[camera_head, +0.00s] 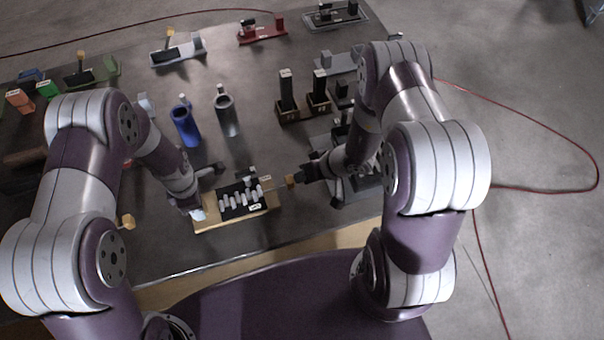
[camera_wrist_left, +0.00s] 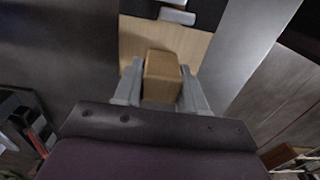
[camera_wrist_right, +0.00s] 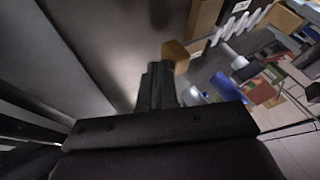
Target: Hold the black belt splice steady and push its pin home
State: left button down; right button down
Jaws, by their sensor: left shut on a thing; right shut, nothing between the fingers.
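The black belt splice (camera_head: 232,204) with several white knuckles lies on a wooden base (camera_head: 262,208) near the table's front edge. Its pin (camera_head: 272,189) sticks out to the right and ends in a tan wooden knob (camera_head: 291,181). My left gripper (camera_wrist_left: 160,82) is shut on a wooden block (camera_wrist_left: 162,72) at the base's left end. My right gripper (camera_head: 303,176) is shut and empty, just right of the knob. In the right wrist view its fingertips (camera_wrist_right: 159,70) are beside the knob (camera_wrist_right: 175,56); I cannot tell whether they touch.
A grey fixture (camera_head: 345,190) stands under and beside my right forearm. A blue holder (camera_head: 186,124) and a grey holder (camera_head: 227,115) stand behind the splice. Black upright pieces (camera_head: 288,97) stand farther right. A red cable lies on the floor at the right.

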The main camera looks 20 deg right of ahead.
send_near(269, 187)
jog(key=x, duration=0.4)
jog(key=shift+a+f, duration=0.1)
jog(key=shift+a, duration=0.1)
jog(key=shift+d, duration=0.2)
jog(key=d, duration=0.4)
jog(key=shift+d, duration=0.15)
jog(key=v, duration=0.9)
jog(key=shift+r, duration=0.35)
jog(key=shift+s, duration=0.15)
pick_arm(q)
jog(key=c, duration=0.6)
grip_release()
jog(key=shift+o, duration=0.2)
jog(key=shift+r, duration=0.1)
